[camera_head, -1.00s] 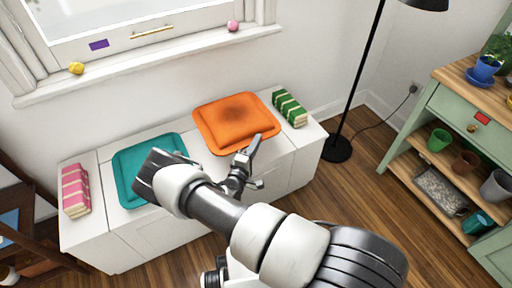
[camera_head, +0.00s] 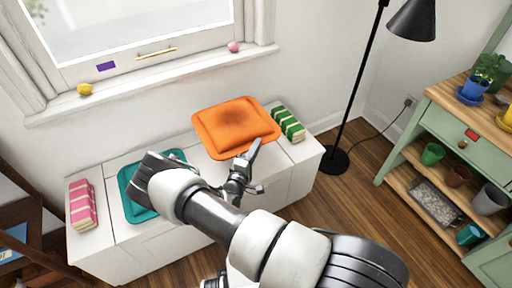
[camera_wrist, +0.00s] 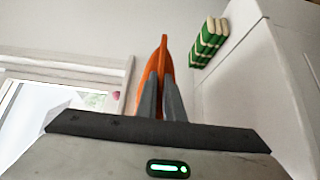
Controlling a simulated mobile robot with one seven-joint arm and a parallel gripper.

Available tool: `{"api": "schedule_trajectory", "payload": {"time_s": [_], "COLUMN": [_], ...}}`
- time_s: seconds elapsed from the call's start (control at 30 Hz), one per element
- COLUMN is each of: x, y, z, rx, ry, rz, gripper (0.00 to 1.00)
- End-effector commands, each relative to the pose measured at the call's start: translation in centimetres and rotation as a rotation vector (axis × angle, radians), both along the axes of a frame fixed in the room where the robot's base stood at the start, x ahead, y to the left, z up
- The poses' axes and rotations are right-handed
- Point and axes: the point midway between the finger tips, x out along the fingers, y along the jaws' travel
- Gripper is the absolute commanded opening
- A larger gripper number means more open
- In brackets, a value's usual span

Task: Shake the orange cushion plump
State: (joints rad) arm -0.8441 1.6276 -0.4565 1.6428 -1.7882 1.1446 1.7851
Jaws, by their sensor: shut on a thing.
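The orange cushion (camera_head: 236,124) has a dark patch in its middle and appears above the right part of the white bench (camera_head: 150,238) in the head view. My gripper (camera_head: 243,165) is at the cushion's front edge. In the wrist view my gripper (camera_wrist: 161,90) is shut on the orange cushion (camera_wrist: 164,52), which shows edge-on between and beyond the fingers. The cushion's underside and its exact gap to the bench are hidden in the head view.
A teal cushion (camera_head: 135,200) lies left on the bench, partly behind my arm. Pink-striped (camera_head: 82,205) and green-striped (camera_head: 288,124) bundles sit at its ends. A black floor lamp (camera_head: 337,160) and a green shelf unit (camera_head: 448,135) stand right. The windowsill (camera_head: 160,88) is behind.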

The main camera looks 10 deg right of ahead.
Motion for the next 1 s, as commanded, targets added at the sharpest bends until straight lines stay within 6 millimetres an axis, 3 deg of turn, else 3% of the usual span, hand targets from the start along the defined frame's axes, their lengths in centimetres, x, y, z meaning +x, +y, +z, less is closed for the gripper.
{"api": "schedule_trajectory", "payload": {"time_s": [0.2,0.33,0.47,0.73,0.83,1.0], "x": [0.1,0.1,0.0,0.0,0.1,0.1], "y": [0.0,0.0,0.0,0.0,0.0,0.0], "z": [5.3,7.3,5.9,-0.3,0.1,3.7], "rx": [0.001,0.001,0.001,0.001,0.002,0.0], "ry": [-0.006,-0.004,-0.003,-0.003,-0.005,-0.005], "rz": [0.0,0.0,0.0,0.0,0.0,0.0], "gripper": [0.0,0.0,0.0,0.0,0.0,0.0]}}
